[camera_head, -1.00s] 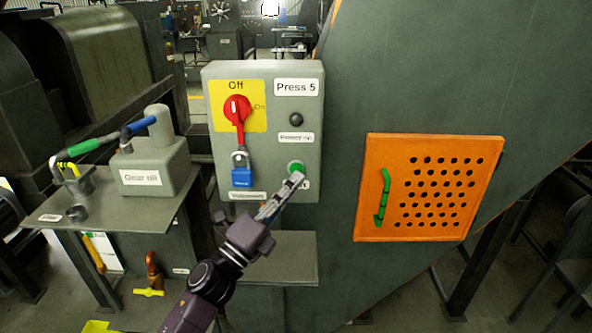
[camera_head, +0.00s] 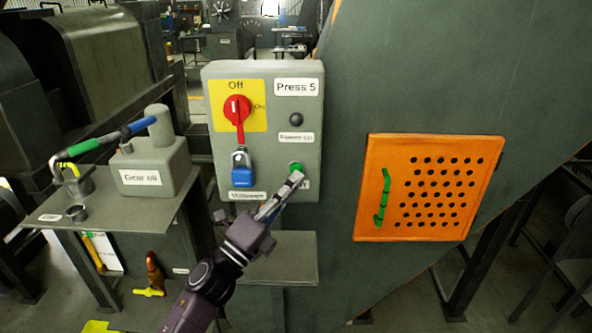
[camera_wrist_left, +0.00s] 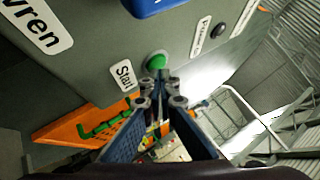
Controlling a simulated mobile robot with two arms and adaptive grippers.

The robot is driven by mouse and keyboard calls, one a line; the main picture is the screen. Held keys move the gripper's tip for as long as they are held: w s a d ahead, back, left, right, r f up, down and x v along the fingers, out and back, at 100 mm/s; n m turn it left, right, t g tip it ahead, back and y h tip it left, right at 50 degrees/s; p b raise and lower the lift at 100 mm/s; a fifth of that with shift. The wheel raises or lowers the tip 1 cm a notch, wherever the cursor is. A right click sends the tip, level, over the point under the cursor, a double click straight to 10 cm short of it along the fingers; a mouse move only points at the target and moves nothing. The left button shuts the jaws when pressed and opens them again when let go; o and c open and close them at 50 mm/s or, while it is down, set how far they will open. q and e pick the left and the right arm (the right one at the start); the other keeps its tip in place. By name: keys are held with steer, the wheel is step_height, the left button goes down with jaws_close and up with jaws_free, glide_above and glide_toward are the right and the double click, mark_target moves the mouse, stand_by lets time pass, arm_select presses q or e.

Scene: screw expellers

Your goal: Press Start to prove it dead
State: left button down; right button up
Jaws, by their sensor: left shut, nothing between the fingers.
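The green Start button (camera_head: 295,167) is at the lower right of the grey Press 5 control box (camera_head: 263,185). It also shows in the left wrist view (camera_wrist_left: 157,61), with its Start label beside it. My left gripper (camera_head: 294,180) is shut and empty, its tips just below the button in the head view. In the wrist view the fingertips (camera_wrist_left: 160,92) overlap the button's lower edge; I cannot tell whether they touch it. The red switch (camera_head: 237,112) points to Off, and a blue padlock (camera_head: 242,177) hangs below it. The power lamp (camera_head: 296,119) is dark. My right gripper is out of view.
An orange perforated guard (camera_head: 430,188) with a green handle is on the machine at right. A gear oil can (camera_head: 150,165) stands on a side table (camera_head: 105,222) at left. A small grey shelf (camera_head: 285,262) sits below the box.

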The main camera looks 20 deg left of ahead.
arm_select(q)
steer(key=shift+w+a, duration=0.1)
steer(key=shift+w, duration=0.25)
steer(key=shift+s, duration=0.4)
steer(key=s+d, duration=0.2)
steer(key=s, duration=0.3)
steer(key=shift+s, duration=0.4)
steer(key=shift+a, duration=0.1)
stand_by(0.7)
